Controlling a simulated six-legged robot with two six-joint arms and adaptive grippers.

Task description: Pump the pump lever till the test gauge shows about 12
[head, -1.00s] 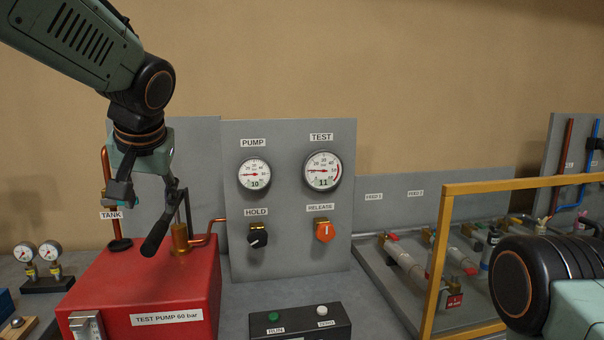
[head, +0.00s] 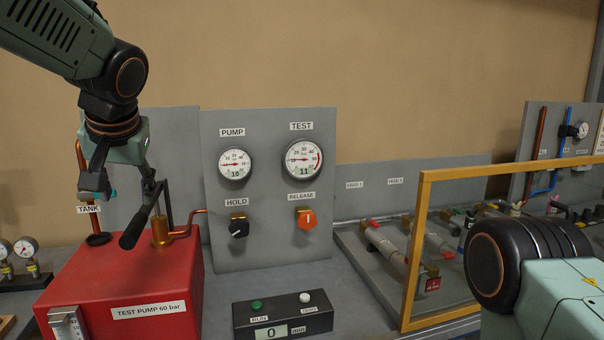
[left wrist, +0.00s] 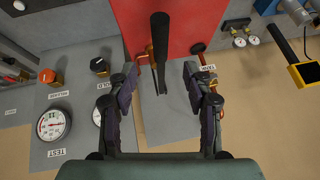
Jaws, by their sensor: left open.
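In the left wrist view the handle (left wrist: 160,55) lies between the spread fingers (left wrist: 161,70), apart from both as far as I can tell. The test gauge (head: 303,160) shows 11; the pump gauge (head: 235,163) beside it shows 10. My right gripper is out of view; only part of my right arm shows.
A black hold knob (head: 238,227) and an orange release knob (head: 305,218) sit under the gauges. A button box (head: 283,315) stands in front. A yellow frame (head: 415,250) rises at the right before the pipes. Two small gauges (head: 15,252) stand at the far left.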

